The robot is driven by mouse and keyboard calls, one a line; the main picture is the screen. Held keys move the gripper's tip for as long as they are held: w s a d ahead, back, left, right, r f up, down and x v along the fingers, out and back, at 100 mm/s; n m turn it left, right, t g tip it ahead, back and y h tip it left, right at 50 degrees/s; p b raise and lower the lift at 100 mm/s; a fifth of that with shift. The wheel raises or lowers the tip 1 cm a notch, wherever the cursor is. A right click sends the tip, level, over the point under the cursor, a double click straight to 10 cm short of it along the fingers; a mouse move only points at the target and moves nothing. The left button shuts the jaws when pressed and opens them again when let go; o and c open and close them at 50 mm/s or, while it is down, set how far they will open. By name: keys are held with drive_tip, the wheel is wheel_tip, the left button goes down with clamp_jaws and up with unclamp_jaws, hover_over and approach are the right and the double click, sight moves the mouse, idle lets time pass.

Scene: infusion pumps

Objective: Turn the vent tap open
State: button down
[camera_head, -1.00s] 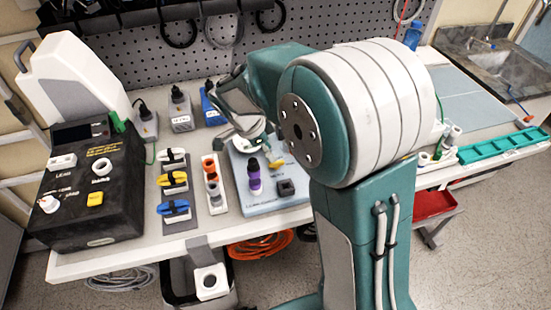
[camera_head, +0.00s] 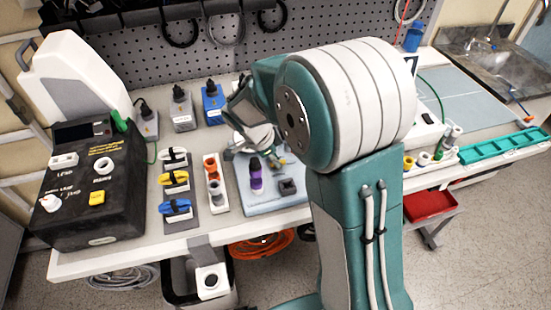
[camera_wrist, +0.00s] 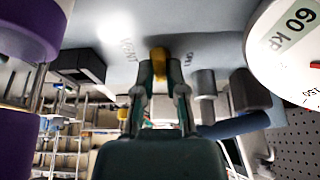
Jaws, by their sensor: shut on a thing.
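The vent tap's yellow handle (camera_wrist: 159,58) sits on the light blue-grey panel in the wrist view, between the lettering VENT on its left and a second label on its right. My gripper (camera_wrist: 159,75) is shut on this handle, with one finger on each side. In the head view a small part of the yellow handle (camera_head: 281,161) shows at the pale blue base plate (camera_head: 262,206), and my arm hides much of the area around it. The exact angle of the tap is hard to tell.
A purple-capped post (camera_head: 256,179) and a black block (camera_head: 288,187) stand close to the tap. A round gauge (camera_wrist: 290,45) is close on the right in the wrist view.

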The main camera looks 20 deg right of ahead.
drive_tip(key=shift+n, duration=0.3)
drive_tip(key=shift+n+t+y, duration=0.4)
drive_tip(key=shift+n+t, duration=0.6)
drive_tip(key=shift+n, duration=1.4)
drive_tip(key=c, duration=0.7)
unclamp_jaws()
drive_tip(key=v, duration=1.2)
drive_tip(key=shift+a, duration=0.2)
